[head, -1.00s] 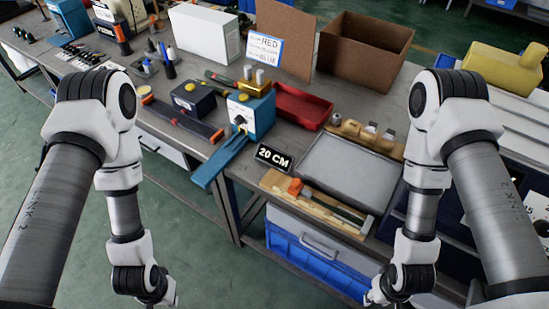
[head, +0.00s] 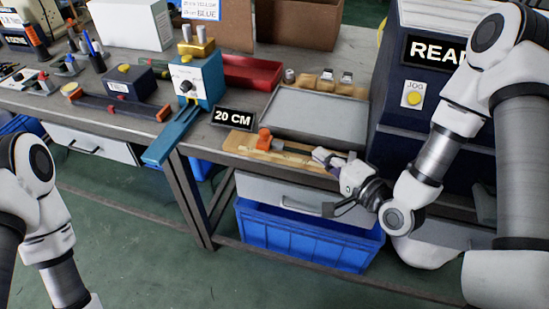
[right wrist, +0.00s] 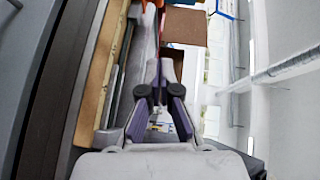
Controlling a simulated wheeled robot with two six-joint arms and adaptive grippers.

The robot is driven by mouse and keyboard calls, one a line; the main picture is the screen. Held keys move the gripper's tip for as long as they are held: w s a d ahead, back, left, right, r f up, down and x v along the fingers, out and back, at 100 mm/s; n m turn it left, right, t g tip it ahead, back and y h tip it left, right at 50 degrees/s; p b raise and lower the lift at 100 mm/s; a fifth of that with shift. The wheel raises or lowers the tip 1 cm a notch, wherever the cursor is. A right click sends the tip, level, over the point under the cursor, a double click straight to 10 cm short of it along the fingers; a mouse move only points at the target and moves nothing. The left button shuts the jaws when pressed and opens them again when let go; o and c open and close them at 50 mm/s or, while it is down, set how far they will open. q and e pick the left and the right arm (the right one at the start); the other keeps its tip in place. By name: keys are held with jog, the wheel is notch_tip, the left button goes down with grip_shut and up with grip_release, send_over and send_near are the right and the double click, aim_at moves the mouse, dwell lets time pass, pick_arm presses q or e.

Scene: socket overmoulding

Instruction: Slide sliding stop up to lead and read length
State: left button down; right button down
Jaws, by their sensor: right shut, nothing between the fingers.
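The orange sliding stop (head: 264,140) sits on a pale wooden measuring board (head: 243,156) along the bench's front edge. A dark, thin strip, perhaps the lead (head: 295,150), runs right from the stop; I cannot tell whether they touch. My right gripper (head: 318,154) is shut and empty at the board's right end, apart from the stop. In the right wrist view its fingers (right wrist: 163,70) point along the board (right wrist: 97,85), which lies to their left. My left gripper is out of view; only part of its arm shows at the left.
A "20 CM" sign (head: 233,117) and a grey tray (head: 315,120) stand behind the board. A teal device (head: 196,80) with a blue chute is to the left. A dark machine with a JOG button (head: 414,98) rises at the right. A blue crate (head: 290,240) sits below.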

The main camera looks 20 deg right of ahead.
send_near(264, 138)
jog(key=w+d, duration=0.1)
jog(key=w, duration=0.1)
jog(key=w+d+r, duration=0.1)
jog(key=w+d, duration=0.1)
jog(key=shift+w+d+r, duration=0.2)
jog(key=shift+w+d, duration=0.05)
jog(key=shift+d, duration=0.05)
jog(key=a, duration=0.1)
jog(key=w+a, duration=0.2)
jog(key=shift+w+a+f, duration=0.15)
jog(key=shift+a+f, duration=0.25)
jog(key=shift+d, duration=0.1)
